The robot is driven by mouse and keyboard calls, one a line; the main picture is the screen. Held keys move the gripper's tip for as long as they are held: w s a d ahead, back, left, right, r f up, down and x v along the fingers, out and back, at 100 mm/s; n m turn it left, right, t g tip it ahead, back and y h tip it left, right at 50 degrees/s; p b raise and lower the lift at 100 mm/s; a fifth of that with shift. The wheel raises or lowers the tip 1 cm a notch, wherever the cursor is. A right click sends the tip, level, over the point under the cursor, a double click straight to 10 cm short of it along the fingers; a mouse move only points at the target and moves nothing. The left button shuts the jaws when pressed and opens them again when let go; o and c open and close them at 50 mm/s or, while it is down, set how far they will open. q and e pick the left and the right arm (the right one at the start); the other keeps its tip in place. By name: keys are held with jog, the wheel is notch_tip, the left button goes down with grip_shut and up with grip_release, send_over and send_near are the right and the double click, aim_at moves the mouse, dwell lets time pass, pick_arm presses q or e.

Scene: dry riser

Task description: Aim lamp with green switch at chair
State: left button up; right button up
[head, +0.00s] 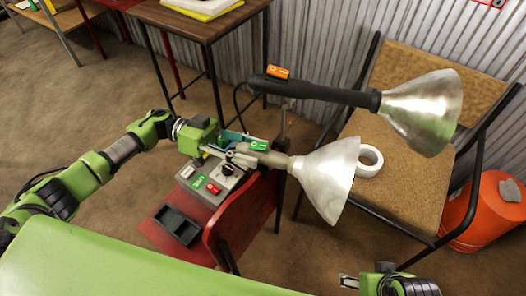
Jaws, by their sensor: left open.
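The lamp with the green switch (259,145) has a grey handle and a silver cone shade (328,178). Its shade opens toward the lower right, in front of the chair (400,165), which has a brown speckled seat and back. A second lamp with an orange switch (277,72), a black handle and a silver shade (425,108) is above it and overlaps the chair's back. My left gripper (238,150) is open at the rear end of the green-switch lamp's handle; contact is unclear. My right gripper (352,283) is at the bottom edge, partly cut off, its jaws unclear.
A grey control box (212,185) with switches and a black tray (177,226) sit on a red seat (240,222) below the lamps. A white tape roll (369,160) lies on the chair. An orange container (490,212) stands at the right. A brown table (205,25) is behind.

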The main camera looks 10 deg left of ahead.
aim_at(284, 161)
pick_arm(q)
jog(key=shift+s+d, duration=0.2)
jog(key=shift+d, duration=1.3)
jog(key=shift+c, duration=0.4)
grip_shut()
